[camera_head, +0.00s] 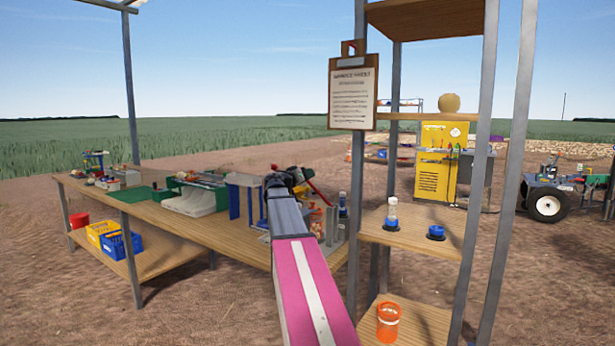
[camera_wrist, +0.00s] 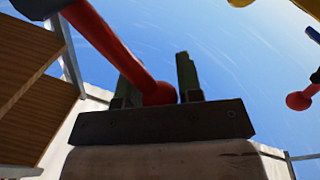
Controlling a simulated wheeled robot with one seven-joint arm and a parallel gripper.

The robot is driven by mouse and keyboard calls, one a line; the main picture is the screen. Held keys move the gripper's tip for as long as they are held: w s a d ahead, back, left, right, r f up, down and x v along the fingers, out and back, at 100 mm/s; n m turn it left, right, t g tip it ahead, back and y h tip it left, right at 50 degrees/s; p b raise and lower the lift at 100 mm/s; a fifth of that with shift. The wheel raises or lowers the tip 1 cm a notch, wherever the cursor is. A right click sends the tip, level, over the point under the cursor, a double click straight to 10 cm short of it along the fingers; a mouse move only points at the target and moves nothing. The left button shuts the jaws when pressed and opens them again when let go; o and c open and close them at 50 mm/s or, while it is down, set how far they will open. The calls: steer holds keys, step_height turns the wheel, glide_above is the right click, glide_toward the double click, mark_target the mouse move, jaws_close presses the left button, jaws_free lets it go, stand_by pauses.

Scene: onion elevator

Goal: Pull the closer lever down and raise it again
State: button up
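A red lever (camera_wrist: 105,42) with a round knob (camera_wrist: 158,93) at its end crosses the wrist view from the upper left. My gripper (camera_wrist: 159,80) has its two dark fingers partly apart, one on each side of the knob. The rod covers part of the left finger. In the head view my gripper (camera_head: 290,178) is at the right end of the workbench; a red lever rod (camera_head: 318,192) shows beside it, and my arm hides the rest. A second red-knobbed lever (camera_wrist: 300,100) stands apart at the right of the wrist view.
The long wooden workbench (camera_head: 185,224) carries a green-and-white device (camera_head: 195,195) and small items; crates stand below. A shelf rack (camera_head: 420,232) with a bottle (camera_head: 392,214) stands close right of my arm. A clipboard (camera_head: 353,95) hangs on its post. Open dirt ground lies in front.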

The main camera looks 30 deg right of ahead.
steer(key=shift+o, duration=1.4)
steer(key=v, duration=1)
steer(key=shift+s+a, duration=0.25)
steer(key=shift+a, duration=0.1)
